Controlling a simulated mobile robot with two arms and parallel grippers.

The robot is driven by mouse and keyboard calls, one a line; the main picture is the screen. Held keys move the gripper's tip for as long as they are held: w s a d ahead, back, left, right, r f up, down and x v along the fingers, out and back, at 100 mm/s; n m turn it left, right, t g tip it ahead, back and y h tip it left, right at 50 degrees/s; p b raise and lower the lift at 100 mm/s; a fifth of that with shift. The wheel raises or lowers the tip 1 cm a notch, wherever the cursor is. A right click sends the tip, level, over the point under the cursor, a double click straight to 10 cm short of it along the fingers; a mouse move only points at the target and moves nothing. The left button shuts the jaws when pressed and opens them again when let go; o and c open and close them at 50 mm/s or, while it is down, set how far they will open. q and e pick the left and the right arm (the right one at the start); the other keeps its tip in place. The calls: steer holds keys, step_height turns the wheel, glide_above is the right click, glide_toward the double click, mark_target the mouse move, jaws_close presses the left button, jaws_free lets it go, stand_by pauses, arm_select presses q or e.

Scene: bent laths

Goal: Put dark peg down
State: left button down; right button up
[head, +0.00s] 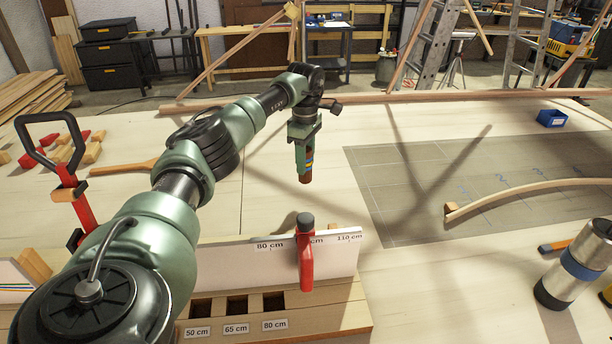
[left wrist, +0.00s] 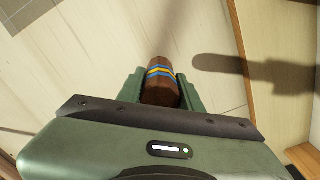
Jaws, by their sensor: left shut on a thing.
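In the left wrist view the peg (left wrist: 161,92) sits between the two green fingers (left wrist: 160,96). Its upper end is hidden in the gripper. A wooden rack (head: 345,312) at the front has square holes labelled 50 cm, 65 cm and 80 cm. My right gripper is not in view.
A bent lath (head: 530,190) lies over the grey grid mat (head: 400,215) on the right. A steel flask (head: 575,270) stands at front right. The pale bench between the peg and the board is clear.

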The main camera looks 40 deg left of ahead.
mark_target(305, 178)
arm_select(q)
step_height(305, 178, down, 6)
steer(key=shift+r+p, duration=0.2)
steer(key=shift+p, duration=0.3)
steer(key=shift+f, duration=0.15)
steer(key=shift+f, duration=0.1)
steer(key=c, duration=0.9)
jaws_free()
steer(key=shift+c, duration=0.2)
